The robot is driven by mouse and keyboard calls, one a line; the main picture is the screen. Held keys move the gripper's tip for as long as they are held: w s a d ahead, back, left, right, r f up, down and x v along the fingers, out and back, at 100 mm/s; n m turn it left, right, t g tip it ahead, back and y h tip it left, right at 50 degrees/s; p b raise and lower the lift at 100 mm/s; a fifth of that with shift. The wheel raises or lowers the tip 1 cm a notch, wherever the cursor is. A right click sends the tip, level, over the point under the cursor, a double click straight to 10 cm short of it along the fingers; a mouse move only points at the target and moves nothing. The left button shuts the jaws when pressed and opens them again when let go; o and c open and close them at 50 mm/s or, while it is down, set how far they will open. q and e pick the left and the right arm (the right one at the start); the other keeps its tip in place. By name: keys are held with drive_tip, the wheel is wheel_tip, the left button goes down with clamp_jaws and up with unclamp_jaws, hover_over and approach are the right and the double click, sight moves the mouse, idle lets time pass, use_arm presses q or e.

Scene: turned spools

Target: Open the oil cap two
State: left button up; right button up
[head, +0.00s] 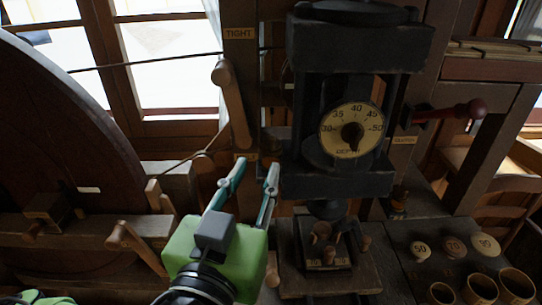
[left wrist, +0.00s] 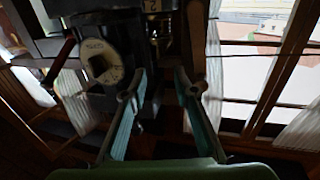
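I cannot make out an oil cap for certain in either view. A small pale label that seems to read "2" (left wrist: 152,5) shows at the top of the left wrist view, beyond my fingers. My left gripper (head: 256,168), with a green body and teal fingers, is raised left of the black press (head: 360,45). Its two fingers are apart with nothing visible between them. The left wrist view also shows the open left gripper (left wrist: 160,84), with the press's dial (left wrist: 101,61) beyond it to the left.
A wooden lever (head: 232,105) stands beneath a "TIGHT" sign (head: 240,33), just behind my left gripper. A red-handled lever (head: 455,111) sticks out right of the depth dial (head: 351,130). A big dark wheel (head: 60,130) fills the left. Several round pieces lie at lower right.

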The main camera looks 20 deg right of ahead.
sight(270, 141)
use_arm(q)
drive_tip(key=p+x, duration=0.1)
drive_tip(key=x, duration=0.4)
drive_tip(key=p+x, duration=0.2)
drive_tip(key=x, duration=0.3)
drive_tip(key=shift+r, duration=0.25)
drive_tip(key=shift+w+d+f, duration=0.15)
drive_tip(key=shift+w+d, duration=0.15)
drive_tip(key=shift+w, duration=0.15)
clamp_jaws()
